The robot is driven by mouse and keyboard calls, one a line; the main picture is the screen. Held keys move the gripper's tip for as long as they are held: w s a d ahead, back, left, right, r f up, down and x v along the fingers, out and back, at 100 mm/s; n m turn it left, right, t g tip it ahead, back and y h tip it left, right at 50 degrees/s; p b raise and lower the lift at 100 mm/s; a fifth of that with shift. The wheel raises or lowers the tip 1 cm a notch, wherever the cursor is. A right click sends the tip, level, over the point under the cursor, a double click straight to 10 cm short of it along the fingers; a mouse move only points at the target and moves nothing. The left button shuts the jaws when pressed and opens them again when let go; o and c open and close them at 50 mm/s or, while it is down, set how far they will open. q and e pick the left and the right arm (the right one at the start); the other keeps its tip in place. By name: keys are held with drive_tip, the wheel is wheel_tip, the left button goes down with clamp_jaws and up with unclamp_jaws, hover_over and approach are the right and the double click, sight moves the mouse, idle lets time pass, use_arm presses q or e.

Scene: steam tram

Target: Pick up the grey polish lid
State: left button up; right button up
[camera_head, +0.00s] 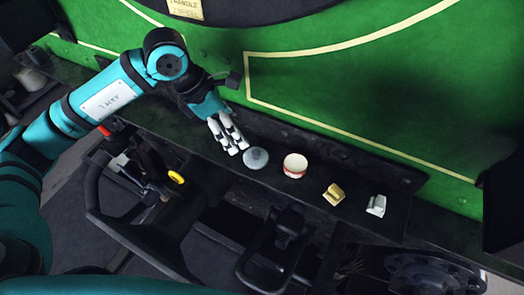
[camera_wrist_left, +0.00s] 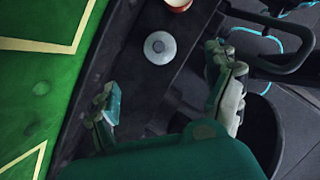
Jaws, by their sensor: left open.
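My right gripper does not show.
A white and red open tin (camera_head: 295,165) stands right of the lid; it also shows in the wrist view (camera_wrist_left: 178,4). Farther right lie a yellow block (camera_head: 334,193) and a pale grey block (camera_head: 376,205). A green panel (camera_head: 370,90) rises behind the ledge (camera_head: 310,190). Black levers stand in front.

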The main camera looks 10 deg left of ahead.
use_arm(q)
drive_tip(key=p, duration=0.2)
hover_over(256, 152)
drive_tip(key=s+a, duration=0.2)
drive_tip(key=f, duration=0.6)
drive_tip(key=shift+w+a+f, duration=0.1)
drive_tip(key=shift+w+f, duration=0.1)
drive_tip(key=shift+f, duration=0.1)
drive_tip(key=shift+w+d+f, duration=0.15)
drive_tip(key=shift+d+f, duration=0.05)
drive_tip(key=shift+f, duration=0.3)
drive_tip(key=p+x, duration=0.2)
drive_tip(key=x, duration=0.1)
drive_tip(key=shift+w+d+f, duration=0.15)
drive_tip(key=shift+d+f, duration=0.05)
drive_tip(key=shift+w+d+f, duration=0.1)
drive_tip(key=shift+f, duration=0.35)
drive_tip(key=c, duration=1.2)
